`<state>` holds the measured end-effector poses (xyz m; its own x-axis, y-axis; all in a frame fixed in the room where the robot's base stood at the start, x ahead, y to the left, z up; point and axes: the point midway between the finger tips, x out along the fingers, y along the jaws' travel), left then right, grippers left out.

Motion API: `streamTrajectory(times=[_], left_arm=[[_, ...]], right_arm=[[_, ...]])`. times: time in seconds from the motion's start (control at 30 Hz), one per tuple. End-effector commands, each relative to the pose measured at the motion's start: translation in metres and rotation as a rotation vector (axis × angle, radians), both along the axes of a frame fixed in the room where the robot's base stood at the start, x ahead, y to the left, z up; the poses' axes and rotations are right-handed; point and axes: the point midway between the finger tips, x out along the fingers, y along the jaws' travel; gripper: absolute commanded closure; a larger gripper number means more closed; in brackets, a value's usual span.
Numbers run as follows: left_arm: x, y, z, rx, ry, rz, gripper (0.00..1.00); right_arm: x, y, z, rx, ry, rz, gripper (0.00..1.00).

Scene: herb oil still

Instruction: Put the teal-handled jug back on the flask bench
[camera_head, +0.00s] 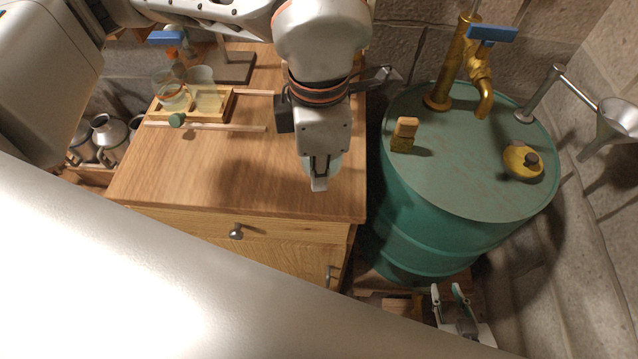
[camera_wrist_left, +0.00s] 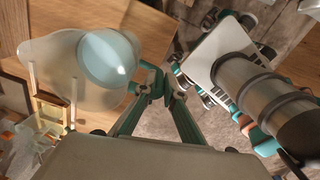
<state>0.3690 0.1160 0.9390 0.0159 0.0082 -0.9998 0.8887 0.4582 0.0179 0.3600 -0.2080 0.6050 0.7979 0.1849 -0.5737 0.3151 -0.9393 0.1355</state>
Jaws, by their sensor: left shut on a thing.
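My left gripper (camera_head: 320,180) hangs over the front right part of the wooden bench (camera_head: 230,185). It is shut on the jug (camera_head: 335,163), a pale translucent vessel largely hidden behind the fingers in the head view. In the left wrist view the jug's round body (camera_wrist_left: 108,58) shows beside the closed fingertips (camera_wrist_left: 155,85), over the wood. Its teal handle is hard to tell from the teal finger parts. I cannot tell whether the jug touches the bench. My right gripper (camera_head: 450,298) is low at the bottom right, its teal fingers apart and nothing seen between them.
A wooden rack (camera_head: 222,108) with glass beakers stands at the bench's back left, with a pale rod (camera_head: 215,127) before it. A green drum (camera_head: 425,195) stands right of the bench, bearing a brass tap (camera_head: 478,75) and a yellow-brown block (camera_head: 403,135). The bench front is clear.

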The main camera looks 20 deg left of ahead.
Motion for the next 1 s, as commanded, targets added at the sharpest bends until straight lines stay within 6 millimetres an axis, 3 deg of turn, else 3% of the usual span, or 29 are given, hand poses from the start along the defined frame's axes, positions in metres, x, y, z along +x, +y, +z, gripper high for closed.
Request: streamTrajectory(times=[0.4,0.87,0.9,0.93,1.0], left_arm=[[0.000,0.000,-0.044,-0.001,0.000,0.000,1.00],[0.000,0.000,-0.051,-0.001,-0.002,-0.001,1.00],[0.000,0.000,-0.051,0.000,0.000,-0.001,0.86],[0.000,0.000,-0.051,0.000,-0.001,-0.001,0.78],[0.000,0.000,-0.050,0.000,-0.001,-0.001,0.74]], right_arm=[[-0.001,-0.001,-0.005,-0.004,0.004,0.001,0.74],[-0.003,-0.001,-0.007,-0.004,0.007,0.001,0.74],[-0.003,-0.001,-0.007,-0.005,0.007,0.002,0.74],[-0.003,-0.001,-0.007,-0.005,0.007,0.002,0.74],[-0.003,-0.001,-0.007,-0.005,0.007,0.002,0.74]])
